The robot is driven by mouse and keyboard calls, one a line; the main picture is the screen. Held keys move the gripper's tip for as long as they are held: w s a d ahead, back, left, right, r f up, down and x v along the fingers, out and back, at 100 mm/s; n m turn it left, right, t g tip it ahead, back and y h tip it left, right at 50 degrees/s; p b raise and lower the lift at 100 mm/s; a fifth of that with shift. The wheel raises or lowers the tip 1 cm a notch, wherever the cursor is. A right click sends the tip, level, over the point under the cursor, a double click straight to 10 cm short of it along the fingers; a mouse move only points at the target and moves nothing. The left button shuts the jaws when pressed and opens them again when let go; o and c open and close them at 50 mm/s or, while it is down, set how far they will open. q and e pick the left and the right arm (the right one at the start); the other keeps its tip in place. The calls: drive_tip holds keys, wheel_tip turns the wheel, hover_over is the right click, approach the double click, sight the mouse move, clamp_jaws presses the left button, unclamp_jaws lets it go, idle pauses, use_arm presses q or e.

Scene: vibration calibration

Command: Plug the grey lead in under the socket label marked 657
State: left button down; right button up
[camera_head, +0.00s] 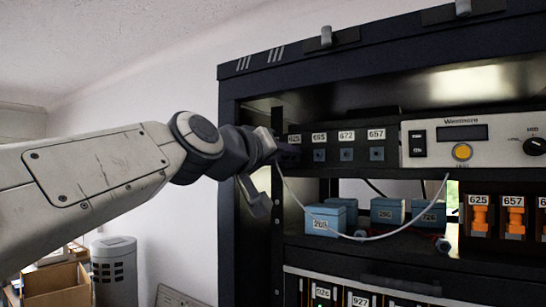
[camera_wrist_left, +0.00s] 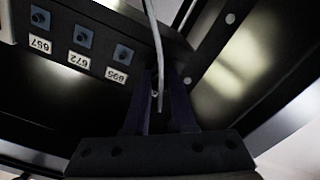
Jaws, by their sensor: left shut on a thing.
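The socket label marked 657 (camera_head: 376,134) is the rightmost of a row on a dark panel, with a small blue-grey socket (camera_head: 377,154) under it. In the left wrist view this label (camera_wrist_left: 40,45) appears upside down at the upper left. My left gripper (camera_head: 284,153) is at the left end of the panel, by the leftmost label, which seems to read 625. It is shut on the grey lead (camera_head: 322,229), which hangs from it in a loop. The lead (camera_wrist_left: 155,45) also runs between the fingers (camera_wrist_left: 164,85) in the left wrist view. My right gripper is out of view.
Labels 695 (camera_head: 319,138) and 672 (camera_head: 347,136) with their sockets lie between my gripper and 657. A white instrument (camera_head: 470,158) adjoins the panel's right. Blue boxes (camera_head: 325,219) stand on the shelf below. The rack's left upright (camera_head: 229,200) is close to my gripper.

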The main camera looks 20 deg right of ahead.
use_arm(q)
drive_tip(key=shift+n+p, duration=0.55)
drive_tip(key=shift+n, duration=1.25)
drive_tip(key=shift+n+p, duration=0.6)
drive_tip(key=shift+n, duration=1.4)
drive_tip(key=shift+n, duration=0.3)
drive_tip(key=shift+n+p, duration=0.55)
drive_tip(key=shift+n, duration=1.15)
drive_tip(key=shift+n, duration=0.3)
drive_tip(key=shift+n+p, duration=0.3)
drive_tip(key=shift+n, duration=0.5)
